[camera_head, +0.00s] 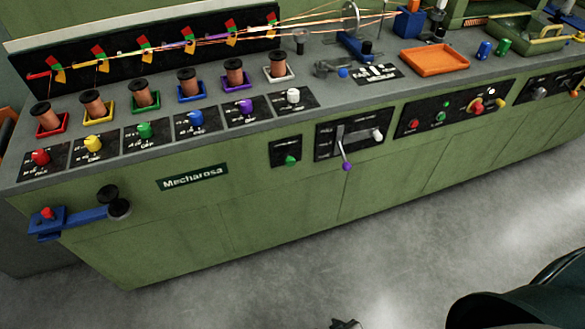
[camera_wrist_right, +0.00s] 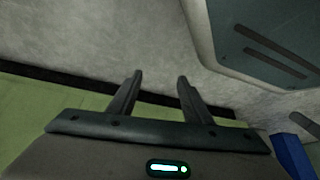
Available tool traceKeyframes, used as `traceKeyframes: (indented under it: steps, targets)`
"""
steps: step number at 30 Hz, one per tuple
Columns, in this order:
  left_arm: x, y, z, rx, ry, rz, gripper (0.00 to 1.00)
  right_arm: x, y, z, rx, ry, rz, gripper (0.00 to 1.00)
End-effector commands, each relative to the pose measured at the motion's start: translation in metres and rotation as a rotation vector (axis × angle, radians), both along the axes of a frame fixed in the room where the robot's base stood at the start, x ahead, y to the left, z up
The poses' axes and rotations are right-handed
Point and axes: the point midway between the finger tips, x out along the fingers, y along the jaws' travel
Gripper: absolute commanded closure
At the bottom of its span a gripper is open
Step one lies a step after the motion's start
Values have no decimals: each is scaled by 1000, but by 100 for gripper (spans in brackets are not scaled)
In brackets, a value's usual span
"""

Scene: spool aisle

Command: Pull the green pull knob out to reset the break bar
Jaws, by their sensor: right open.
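The green pull knob (camera_head: 290,160) sits on a small black plate (camera_head: 285,150) on the front of the green machine, left of the lever panel. How far it stands out cannot be told. My right gripper (camera_wrist_right: 160,76) is open and empty in the right wrist view, with grey floor between and beyond its fingers. The knob does not show there. My left gripper cannot be made out. A small dark shape (camera_head: 345,324) at the bottom edge of the head view is too cut off to name. No part is clearly recognisable as the break bar.
A lever with a purple tip (camera_head: 347,166) hangs right of the knob. A panel of coloured buttons (camera_head: 455,107) is further right. A blue bracket with a black roller (camera_head: 80,214) juts out at left. Spools (camera_head: 145,95) and coloured knobs line the top. The floor (camera_head: 300,270) in front is clear.

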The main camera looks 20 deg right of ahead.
Motion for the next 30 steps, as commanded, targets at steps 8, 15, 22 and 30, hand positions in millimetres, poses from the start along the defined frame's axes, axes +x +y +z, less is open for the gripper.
traceKeyframes:
  steps: [8, 15, 22, 30]
  targets:
    - [7, 2, 5, 9, 29, 3, 55, 62, 16, 43, 55, -170, -47, 55]
    - [11, 8, 24, 29, 100, 11, 55, 151, 25, 158, 155, -504, -138, 55]
    - [5, 17, 54, 50, 176, 19, 55, 196, 12, 300, 245, -841, -221, 55]
    - [-4, 22, 77, 64, 224, 23, 55, 199, -3, 394, 293, -1045, -262, 55]
